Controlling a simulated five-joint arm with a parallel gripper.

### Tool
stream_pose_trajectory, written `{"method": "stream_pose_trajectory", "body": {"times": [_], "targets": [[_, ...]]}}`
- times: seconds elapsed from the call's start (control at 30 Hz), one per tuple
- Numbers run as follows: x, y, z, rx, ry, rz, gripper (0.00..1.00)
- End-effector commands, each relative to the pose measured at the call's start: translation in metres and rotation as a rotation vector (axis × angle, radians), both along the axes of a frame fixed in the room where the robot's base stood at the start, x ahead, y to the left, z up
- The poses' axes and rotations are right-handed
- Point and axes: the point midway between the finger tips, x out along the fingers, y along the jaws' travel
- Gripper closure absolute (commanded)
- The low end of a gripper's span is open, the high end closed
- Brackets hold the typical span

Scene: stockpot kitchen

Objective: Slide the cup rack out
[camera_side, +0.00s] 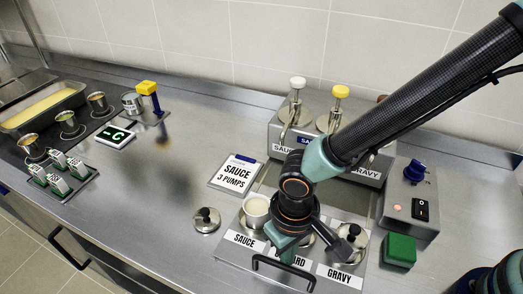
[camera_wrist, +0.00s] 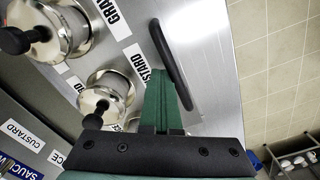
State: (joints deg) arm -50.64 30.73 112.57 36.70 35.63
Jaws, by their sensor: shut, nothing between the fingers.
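The cup rack (camera_side: 222,250) is a metal tray with SAUCE, CUSTARD and GRAVY labels and a black bar handle (camera_side: 283,267) on its front edge. The handle also shows in the wrist view (camera_wrist: 172,68). My gripper (camera_side: 284,250) is shut and empty, just above the rack's front edge beside the handle; its green fingers (camera_wrist: 160,85) overlap the handle in the wrist view, and I cannot tell whether they touch it. The sauce cup (camera_side: 256,208) is open. The gravy cup (camera_side: 350,243) is lidded. The custard cup (camera_wrist: 108,88) is lidded and mostly hidden in the side view.
A loose lid (camera_side: 206,219) lies left of the rack. A SAUCE 3 PUMPS card (camera_side: 235,173) and the pump station (camera_side: 275,128) stand behind. A green block (camera_side: 399,250) and a switch box (camera_side: 410,210) are at right.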

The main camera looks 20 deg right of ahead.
Motion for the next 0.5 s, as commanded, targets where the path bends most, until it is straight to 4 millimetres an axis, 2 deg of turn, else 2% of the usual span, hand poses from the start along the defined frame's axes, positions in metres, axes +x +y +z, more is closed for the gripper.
{"method": "stream_pose_trajectory", "body": {"times": [0.2,0.5], "targets": [[-0.0076,0.0078,0.0001,0.0,0.0,0.001,1.0],[-0.0081,0.0084,0.0001,0.0,0.0,0.0,1.0]]}}
